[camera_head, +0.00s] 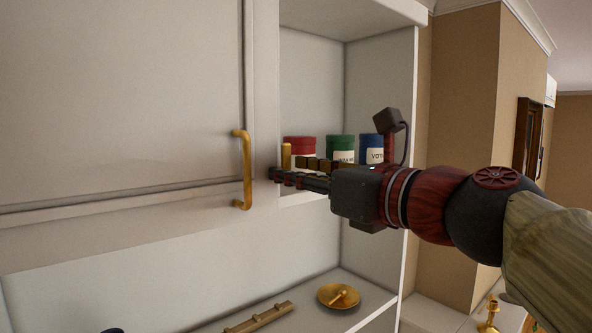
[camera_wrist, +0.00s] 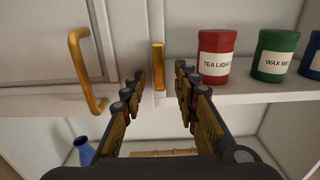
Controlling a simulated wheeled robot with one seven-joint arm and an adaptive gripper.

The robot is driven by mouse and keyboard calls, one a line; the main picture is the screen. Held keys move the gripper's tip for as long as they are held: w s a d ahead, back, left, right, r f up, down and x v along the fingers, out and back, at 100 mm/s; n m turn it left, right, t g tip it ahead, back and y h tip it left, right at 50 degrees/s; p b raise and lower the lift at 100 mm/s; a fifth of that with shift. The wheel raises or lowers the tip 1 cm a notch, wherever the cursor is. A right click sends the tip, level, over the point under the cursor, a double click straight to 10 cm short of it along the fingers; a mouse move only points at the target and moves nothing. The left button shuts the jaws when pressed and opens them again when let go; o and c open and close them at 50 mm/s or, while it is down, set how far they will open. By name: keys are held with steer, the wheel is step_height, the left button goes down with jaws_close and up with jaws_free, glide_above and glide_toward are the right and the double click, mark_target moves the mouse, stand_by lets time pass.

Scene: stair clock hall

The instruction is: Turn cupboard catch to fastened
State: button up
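The cupboard door (camera_head: 120,100) is pale, with a brass pull handle (camera_head: 246,170) near its right edge; the handle is at the left of the wrist view (camera_wrist: 88,70). The catch is a small upright brass bar (camera_wrist: 158,67) just right of the door edge in the wrist view, and its top shows above my fingers in the head view (camera_head: 286,153). My gripper (camera_head: 283,172) points left at it. In the wrist view my gripper (camera_wrist: 159,80) is open, with one finger on each side of the catch and visible gaps. Whether the fingertips reach around it is unclear.
On the shelf behind stand a red canister (camera_head: 299,146), a green canister (camera_head: 340,148) and a blue canister (camera_head: 371,147), close beyond my gripper. Below lie a brass dish (camera_head: 338,296) and a wooden rail (camera_head: 258,318). A blue vase (camera_wrist: 84,151) is low at left.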

steer(key=shift+c, duration=1.2)
jaws_close()
